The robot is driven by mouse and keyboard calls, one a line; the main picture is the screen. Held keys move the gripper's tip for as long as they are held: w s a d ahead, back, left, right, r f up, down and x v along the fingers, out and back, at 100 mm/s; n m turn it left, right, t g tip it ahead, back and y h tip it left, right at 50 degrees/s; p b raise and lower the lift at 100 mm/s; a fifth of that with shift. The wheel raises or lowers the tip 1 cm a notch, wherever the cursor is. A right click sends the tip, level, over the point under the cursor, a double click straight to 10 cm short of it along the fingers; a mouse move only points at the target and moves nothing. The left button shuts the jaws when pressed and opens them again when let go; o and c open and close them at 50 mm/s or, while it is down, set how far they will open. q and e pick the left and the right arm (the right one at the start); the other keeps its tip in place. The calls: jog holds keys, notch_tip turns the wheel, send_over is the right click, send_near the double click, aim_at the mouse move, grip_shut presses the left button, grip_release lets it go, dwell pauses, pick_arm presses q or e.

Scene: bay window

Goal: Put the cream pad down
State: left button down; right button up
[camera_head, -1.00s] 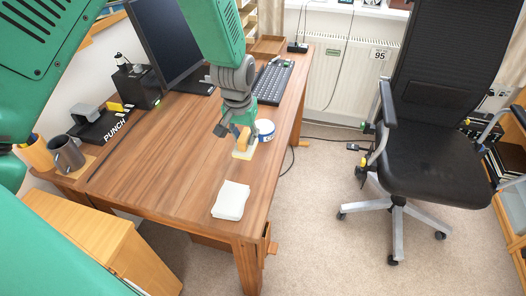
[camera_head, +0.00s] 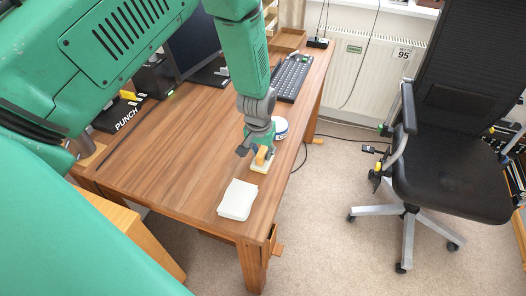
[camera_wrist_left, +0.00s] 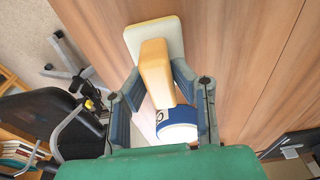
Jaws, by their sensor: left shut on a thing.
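The cream pad (camera_head: 259,168) is a flat, pale plate with a tan block handle (camera_wrist_left: 157,72). My left gripper (camera_head: 261,150) points down over the desk and is shut on that handle, with one finger on each side of it in the left wrist view (camera_wrist_left: 157,85). The pad's flat plate also shows in the left wrist view (camera_wrist_left: 150,34), beyond the handle. The pad is at or just above the desk top (camera_head: 180,150); I cannot tell whether it touches. The right gripper is not in view.
A white stack of square sheets (camera_head: 238,200) lies nearer the front edge. A blue and white tub (camera_head: 280,128) stands just behind the pad. A keyboard (camera_head: 291,77) and monitor are farther back. The desk's right edge is close; a black office chair (camera_head: 450,170) stands beyond it.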

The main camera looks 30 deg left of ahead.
aim_at(260, 154)
pick_arm(q)
jog(key=shift+a, duration=0.1)
jog(key=c, duration=1.3)
grip_release()
jog(key=shift+c, duration=0.2)
jog(key=shift+d, duration=0.2)
jog(key=shift+r, duration=0.15)
notch_tip(260, 154, up, 12)
jog(key=s, duration=0.1)
jog(key=shift+s, duration=0.3)
